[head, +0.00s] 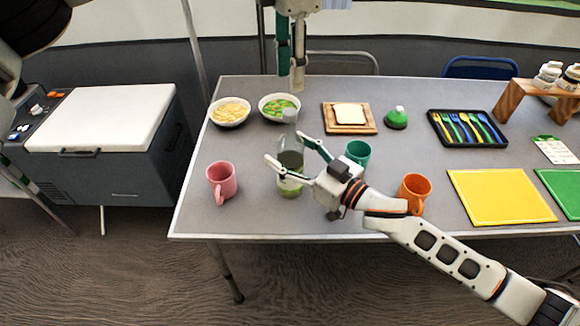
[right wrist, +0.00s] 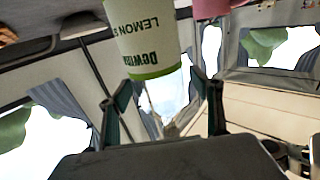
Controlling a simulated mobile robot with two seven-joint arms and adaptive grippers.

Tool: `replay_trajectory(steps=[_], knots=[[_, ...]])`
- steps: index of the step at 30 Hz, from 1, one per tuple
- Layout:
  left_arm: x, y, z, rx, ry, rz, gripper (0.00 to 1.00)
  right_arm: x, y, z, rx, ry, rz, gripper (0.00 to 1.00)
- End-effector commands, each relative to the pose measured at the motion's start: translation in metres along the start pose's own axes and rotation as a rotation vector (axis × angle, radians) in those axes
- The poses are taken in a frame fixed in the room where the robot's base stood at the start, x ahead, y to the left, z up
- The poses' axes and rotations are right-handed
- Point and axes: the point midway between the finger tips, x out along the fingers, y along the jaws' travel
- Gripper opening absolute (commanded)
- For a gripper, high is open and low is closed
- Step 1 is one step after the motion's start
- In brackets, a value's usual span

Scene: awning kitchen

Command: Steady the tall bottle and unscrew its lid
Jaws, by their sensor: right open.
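The tall bottle (head: 290,160) stands upright on the grey table, with a dark middle, a pale green lower label and a greyish top (head: 289,117). Its label, with the word LEMON, shows at the top of the right wrist view (right wrist: 148,40). My right gripper (head: 286,148) is open, reaching in from the right with its fingers on either side of the bottle; I cannot tell whether either touches it. My left gripper (head: 291,82) points down above and behind the bottle, apart from its top, with its fingertips apart and nothing between them.
Near the bottle are a pink mug (head: 221,182), a teal mug (head: 358,152), an orange mug (head: 413,192) and two food bowls (head: 230,121) (head: 268,100). A bread board (head: 368,129), a green flask (head: 396,118) and a cutlery tray (head: 436,130) stand farther right.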

Motion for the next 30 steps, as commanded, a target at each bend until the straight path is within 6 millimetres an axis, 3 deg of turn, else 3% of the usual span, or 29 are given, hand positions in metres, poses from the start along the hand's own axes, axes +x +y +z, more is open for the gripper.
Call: replay_trajectory(steps=[2,3,9,11,19,30], knots=[[0.0001,-0.0001,0.0000,0.000,0.000,0.000,0.34,-0.0001,0.0000,0.0001,0.000,0.000,0.000,0.65],[0.0001,-0.0001,0.0000,0.000,0.000,0.000,0.34,-0.0001,0.0000,0.0001,0.000,0.000,0.000,0.60],[0.0001,-0.0001,0.0000,0.000,0.000,0.000,0.34,-0.0003,0.0000,0.0001,0.000,0.000,0.000,0.08],[0.0001,-0.0001,0.0000,0.000,0.000,0.000,0.34,-0.0003,0.0000,0.0001,0.000,0.000,0.000,0.00],[0.0001,0.0000,0.0000,0.163,0.001,0.000,0.34,-0.0004,-0.0001,0.0002,0.000,0.000,0.000,0.00],[-0.0001,-0.0002,0.0001,0.821,0.002,0.001,0.34,-0.0004,-0.0001,0.0003,0.000,0.000,0.000,0.00]])
